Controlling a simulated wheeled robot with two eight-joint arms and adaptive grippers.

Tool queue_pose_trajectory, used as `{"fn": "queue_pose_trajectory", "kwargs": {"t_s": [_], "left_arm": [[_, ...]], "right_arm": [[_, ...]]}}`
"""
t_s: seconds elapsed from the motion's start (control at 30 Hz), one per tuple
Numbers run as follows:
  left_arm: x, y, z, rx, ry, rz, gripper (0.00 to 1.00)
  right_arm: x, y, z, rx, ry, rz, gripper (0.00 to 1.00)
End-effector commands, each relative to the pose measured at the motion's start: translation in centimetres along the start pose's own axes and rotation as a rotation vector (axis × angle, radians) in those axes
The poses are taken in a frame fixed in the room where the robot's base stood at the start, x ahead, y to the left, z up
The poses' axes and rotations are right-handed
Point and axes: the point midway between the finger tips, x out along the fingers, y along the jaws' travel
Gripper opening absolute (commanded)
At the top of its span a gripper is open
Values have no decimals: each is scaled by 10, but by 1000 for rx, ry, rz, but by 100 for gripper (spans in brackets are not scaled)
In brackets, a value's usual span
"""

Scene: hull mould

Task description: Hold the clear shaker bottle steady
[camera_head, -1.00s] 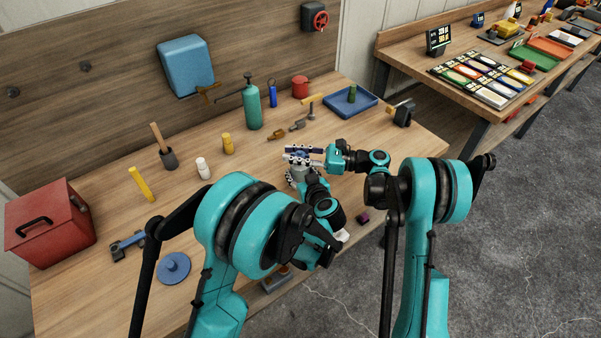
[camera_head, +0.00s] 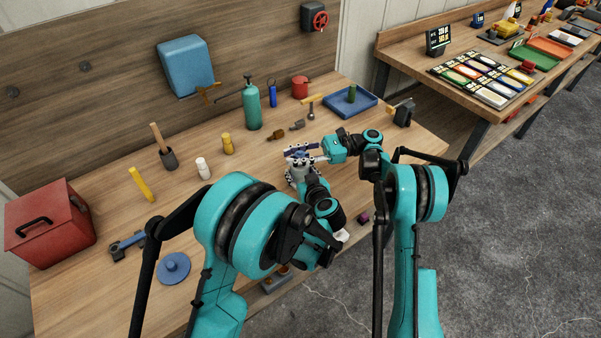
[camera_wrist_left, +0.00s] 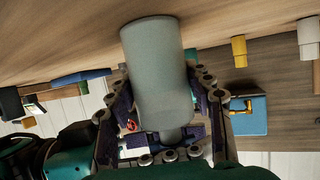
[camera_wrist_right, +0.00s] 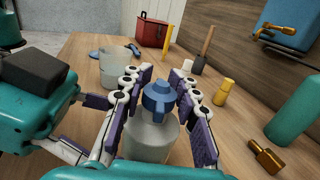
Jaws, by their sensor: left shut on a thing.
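The clear shaker bottle (camera_head: 297,173) stands near the front of the workbench, with a blue lid on top. My left gripper (camera_wrist_left: 162,82) is shut on its grey, translucent body; in the left wrist view the bottle (camera_wrist_left: 158,65) shows upside down between the fingers. The right wrist view shows the blue lid (camera_wrist_right: 158,100) and the shoulder of the bottle (camera_wrist_right: 148,140) between the spread fingers of my right gripper (camera_wrist_right: 165,100). The right gripper is open around the lid, with a gap visible on its right side. The fingers partly hide the bottle in the head view.
A clear cup (camera_wrist_right: 113,72) stands beyond the bottle. A green pump bottle (camera_head: 252,106), a yellow bottle (camera_head: 228,144) and a white bottle (camera_head: 203,168) stand behind. A blue tray (camera_head: 368,100) lies at the back right. A red toolbox (camera_head: 62,232) is at far left.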

Motion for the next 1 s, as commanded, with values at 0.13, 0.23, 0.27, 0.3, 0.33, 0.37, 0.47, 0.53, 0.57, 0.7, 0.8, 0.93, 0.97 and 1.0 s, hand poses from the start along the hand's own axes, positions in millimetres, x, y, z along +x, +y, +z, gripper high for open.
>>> {"fn": "queue_pose_trajectory", "kwargs": {"t_s": [0.13,0.23,0.27,0.3,0.33,0.37,0.47,0.53,0.57,0.7,0.8,0.93,0.97,1.0], "left_arm": [[0,0,0,0,-1,-1,19],[0,0,0,0,-1,-1,19],[0,0,0,0,-1,-1,19],[0,0,0,0,-1,-1,19],[0,0,0,0,-1,-1,19],[0,0,0,0,-1,-1,19],[0,0,0,0,-1,0,19],[0,0,0,0,-1,0,19],[0,0,0,0,-1,0,19],[0,0,0,0,-1,0,19],[0,0,0,0,-1,0,19],[0,0,0,0,-1,0,19],[0,0,0,0,-1,0,19],[0,0,0,0,-1,0,19]], "right_arm": [[0,0,0,0,0,0,48],[0,0,0,0,0,0,48],[0,0,0,0,0,0,48],[0,0,0,0,0,0,48],[0,0,0,0,0,0,48],[-1,0,0,0,0,-1,48],[-6,0,0,0,0,-2,48],[-12,0,0,0,0,-1,48],[-14,0,0,0,0,-1,48],[-30,0,0,0,0,-2,48],[-40,0,0,0,0,-1,48],[-54,0,0,0,0,-2,48],[-56,0,0,0,0,-1,48],[-58,0,0,0,0,0,48]]}}
